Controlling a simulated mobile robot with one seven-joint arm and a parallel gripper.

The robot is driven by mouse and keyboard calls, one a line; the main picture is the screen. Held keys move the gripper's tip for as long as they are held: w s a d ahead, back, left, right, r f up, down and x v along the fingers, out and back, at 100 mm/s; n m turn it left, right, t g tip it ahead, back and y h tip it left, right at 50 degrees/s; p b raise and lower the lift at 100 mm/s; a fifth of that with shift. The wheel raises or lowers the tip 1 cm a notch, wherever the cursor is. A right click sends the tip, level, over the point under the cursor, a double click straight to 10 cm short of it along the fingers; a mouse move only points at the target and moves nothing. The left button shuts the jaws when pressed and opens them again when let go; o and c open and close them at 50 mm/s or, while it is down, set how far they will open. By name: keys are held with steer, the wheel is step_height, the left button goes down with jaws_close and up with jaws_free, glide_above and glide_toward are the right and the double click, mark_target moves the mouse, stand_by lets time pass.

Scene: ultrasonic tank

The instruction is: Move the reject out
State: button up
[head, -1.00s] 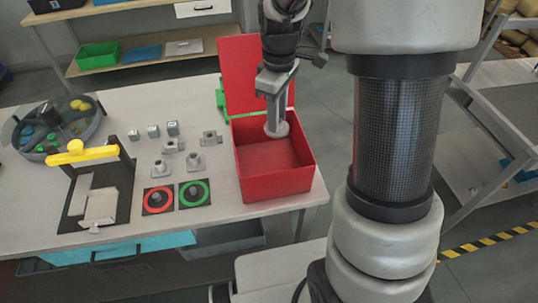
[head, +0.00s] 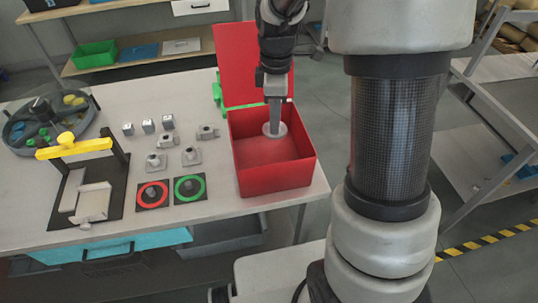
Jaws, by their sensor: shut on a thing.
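A grey metal part with a round flange (head: 275,129) is held in my gripper (head: 275,102), which points straight down and is shut on it. The part is over the open red box (head: 272,181), near its back wall and seemingly inside or just above its mouth. Whether it touches the floor of the box, I cannot tell. The red lid (head: 240,65) stands raised behind the box. No other part shows inside it. Which part is the reject is not marked in the picture.
Left of the box lie several grey metal parts (head: 191,156), small cubes (head: 148,125), a red-ring pad (head: 152,195) and a green-ring pad (head: 190,189). A black fixture with a yellow bar (head: 74,146) and a round divided tray (head: 48,120) stand farther left.

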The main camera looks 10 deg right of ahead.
steer(key=shift+f, duration=0.15)
steer(key=o, duration=1.2)
step_height(320, 180, up, 17)
steer(key=shift+r+p, duration=0.2)
steer(key=shift+p, duration=0.3)
steer(key=s+m+t, duration=0.2)
steer(key=s+m, duration=0.3)
steer(key=s, duration=0.1)
steer(key=s+m+t+p, duration=0.1)
steer(key=s+m, duration=0.4)
steer(key=s, duration=0.1)
steer(key=s+m+t, duration=0.2)
steer(key=s+m, duration=0.3)
steer(key=s, duration=0.2)
steer(key=shift+r+t, duration=0.15)
steer(key=shift+t, duration=0.15)
